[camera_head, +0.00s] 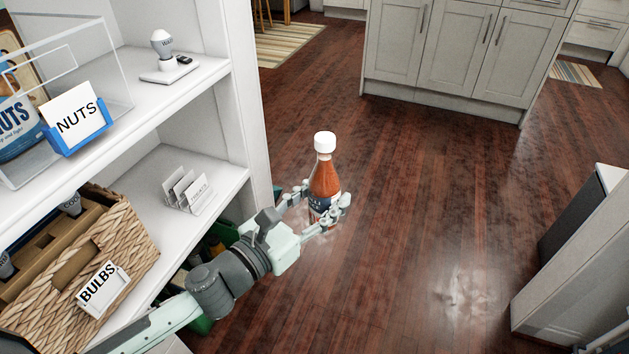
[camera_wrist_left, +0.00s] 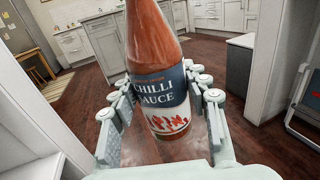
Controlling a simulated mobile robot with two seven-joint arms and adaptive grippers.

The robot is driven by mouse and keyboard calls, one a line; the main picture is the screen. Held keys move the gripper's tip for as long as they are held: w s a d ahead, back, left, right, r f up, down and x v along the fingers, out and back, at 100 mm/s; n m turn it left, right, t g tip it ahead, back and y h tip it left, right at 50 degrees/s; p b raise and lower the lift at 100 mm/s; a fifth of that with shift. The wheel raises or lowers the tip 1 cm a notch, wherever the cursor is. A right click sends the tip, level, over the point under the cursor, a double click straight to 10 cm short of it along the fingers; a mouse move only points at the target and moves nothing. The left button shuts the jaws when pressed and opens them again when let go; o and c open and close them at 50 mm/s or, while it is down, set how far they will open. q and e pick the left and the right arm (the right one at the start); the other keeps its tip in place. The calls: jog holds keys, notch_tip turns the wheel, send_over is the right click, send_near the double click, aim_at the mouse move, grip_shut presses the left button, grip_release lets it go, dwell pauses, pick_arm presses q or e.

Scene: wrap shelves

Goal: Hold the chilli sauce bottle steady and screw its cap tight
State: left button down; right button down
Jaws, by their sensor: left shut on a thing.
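The chilli sauce bottle (camera_head: 325,182) is red with a dark blue label and stands upright in the air, clear of the shelves. Its white cap (camera_head: 324,142) sits on top of the neck. My left gripper (camera_head: 321,208) is shut around the lower part of the bottle. The left wrist view shows the bottle (camera_wrist_left: 158,85) between the fingers, its label facing the camera and its cap out of the frame. My right gripper is not in either view.
A white shelf unit (camera_head: 237,90) stands at the left, with a wicker bulbs basket (camera_head: 130,232), a nuts bin (camera_head: 75,125), a bulb on a stand (camera_head: 163,50) and a card holder (camera_head: 186,190). White cabinets (camera_head: 455,50) stand at the back. The dark wooden floor (camera_head: 430,190) is open to the right.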

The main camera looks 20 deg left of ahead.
pick_arm(q)
jog(key=d+f+m+g+h, duration=0.4)
jog(key=d+m+g+h, duration=0.6)
jog(key=m+g, duration=0.3)
jog(key=g+h, duration=0.1)
jog(key=g, duration=0.1)
jog(key=shift+s+d+g+h, duration=0.2)
jog(key=shift+s+g+h, duration=0.2)
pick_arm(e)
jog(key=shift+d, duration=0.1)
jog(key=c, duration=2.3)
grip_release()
